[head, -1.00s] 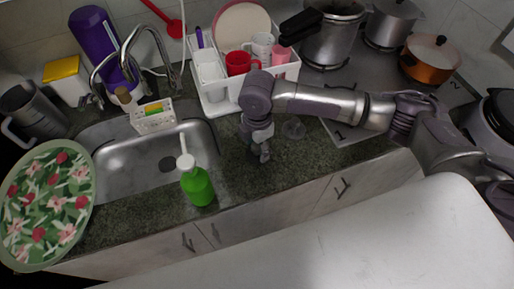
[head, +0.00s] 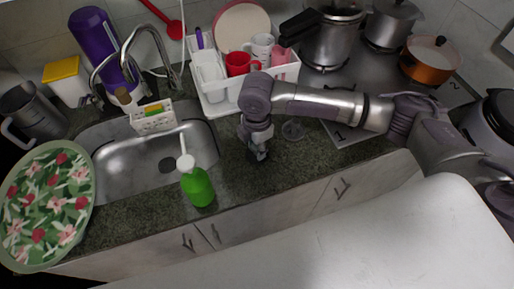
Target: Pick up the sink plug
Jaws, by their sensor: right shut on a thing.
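My right gripper (head: 257,152) reaches down to the dark counter, right of the sink. It is shut on a small dark thing at its fingertips, probably the sink plug (head: 259,157); the fingers hide most of it. I cannot tell whether it is touching the counter or just above it. The steel sink (head: 120,180) is at the left, with a dark drain (head: 168,165) in its floor. My left gripper is not in view.
A green soap bottle (head: 198,187) stands by the sink's front edge. A white dish rack (head: 217,106) is behind the gripper. A floral plate (head: 45,205) is at the left.

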